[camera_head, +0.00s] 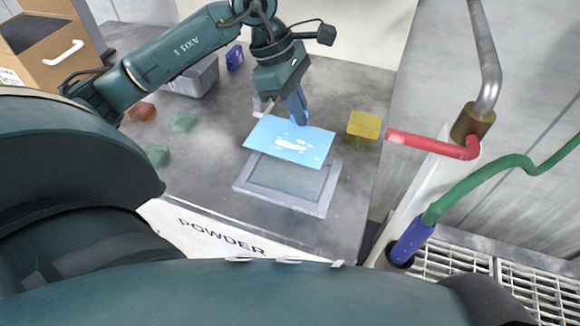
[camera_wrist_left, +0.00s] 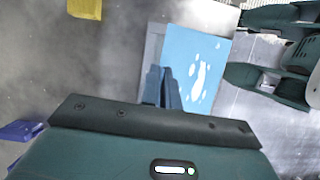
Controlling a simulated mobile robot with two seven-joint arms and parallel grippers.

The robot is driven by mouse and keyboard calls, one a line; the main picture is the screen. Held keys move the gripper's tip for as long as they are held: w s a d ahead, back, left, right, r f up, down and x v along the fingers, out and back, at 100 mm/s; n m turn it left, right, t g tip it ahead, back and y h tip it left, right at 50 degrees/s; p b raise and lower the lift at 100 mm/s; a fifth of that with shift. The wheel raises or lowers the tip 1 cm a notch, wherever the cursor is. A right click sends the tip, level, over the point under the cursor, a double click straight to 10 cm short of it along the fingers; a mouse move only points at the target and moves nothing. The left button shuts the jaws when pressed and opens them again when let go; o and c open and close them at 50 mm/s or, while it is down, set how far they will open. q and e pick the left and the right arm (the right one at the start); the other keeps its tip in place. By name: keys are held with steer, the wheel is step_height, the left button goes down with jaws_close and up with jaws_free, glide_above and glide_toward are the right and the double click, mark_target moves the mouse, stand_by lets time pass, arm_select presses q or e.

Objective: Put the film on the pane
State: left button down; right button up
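The film (camera_head: 290,143) is a light blue sheet with white glare spots. My left gripper (camera_head: 299,118) is shut on its far edge and holds it, slightly tilted, over the far part of the pane. The pane (camera_head: 283,178) is a grey framed panel lying flat on the table; its near part shows and its far part is hidden under the film. In the left wrist view, the closed fingers (camera_wrist_left: 162,88) meet the film (camera_wrist_left: 195,65), and a strip of the pane's frame (camera_wrist_left: 152,55) shows beside it. My right gripper is not recognisable in either view.
A yellow block (camera_head: 364,125) stands right of the film. Green (camera_head: 183,121) and reddish (camera_head: 142,111) pieces, a grey box (camera_head: 195,78) and a blue item (camera_head: 235,57) lie to the left. A red-handled pipe (camera_head: 430,143) and green hose (camera_head: 490,172) are beyond the table's right edge.

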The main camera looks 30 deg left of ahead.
mark_target(275, 117)
arm_select(q)
steer(key=shift+a+f, duration=0.1)
steer(key=shift+f, duration=4.9)
steer(key=c, duration=1.6)
jaws_free()
steer(key=shift+c, duration=0.2)
steer(key=shift+r+p, duration=0.1)
steer(key=shift+p, duration=0.25)
steer(key=b+v, duration=0.1)
steer(key=v, duration=1.1)
steer(key=shift+s+r, duration=0.1)
steer(key=shift+n, duration=0.3)
